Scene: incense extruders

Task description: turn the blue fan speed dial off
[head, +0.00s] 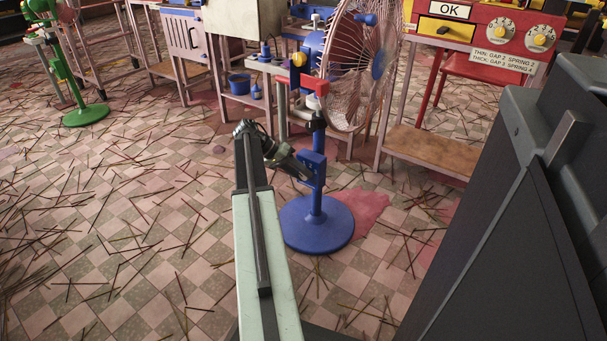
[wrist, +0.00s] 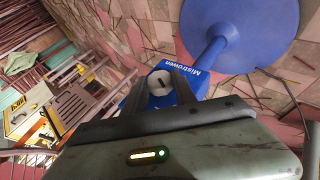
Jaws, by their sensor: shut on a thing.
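The blue fan stands on a round blue base (head: 317,232) in the head view, with its wire cage (head: 352,62) at the top of the pole. A blue control box (head: 315,170) sits low on the pole. In the wrist view the box carries the lettering "Mistrowen", and its round pale speed dial (wrist: 157,82) has a dark pointer mark. My gripper (head: 304,172) reaches the box from the left. In the wrist view my gripper's dark fingers (wrist: 160,84) lie on either side of the dial, shut on it. The dial's setting marks are not readable.
A machine with an "OK" sign and two dials (head: 518,33) stands at the upper right. A green stand (head: 86,115) is at the upper left, and a blue bucket (head: 239,83) is behind the fan. Thin sticks litter the tiled floor (head: 130,240), otherwise open at left.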

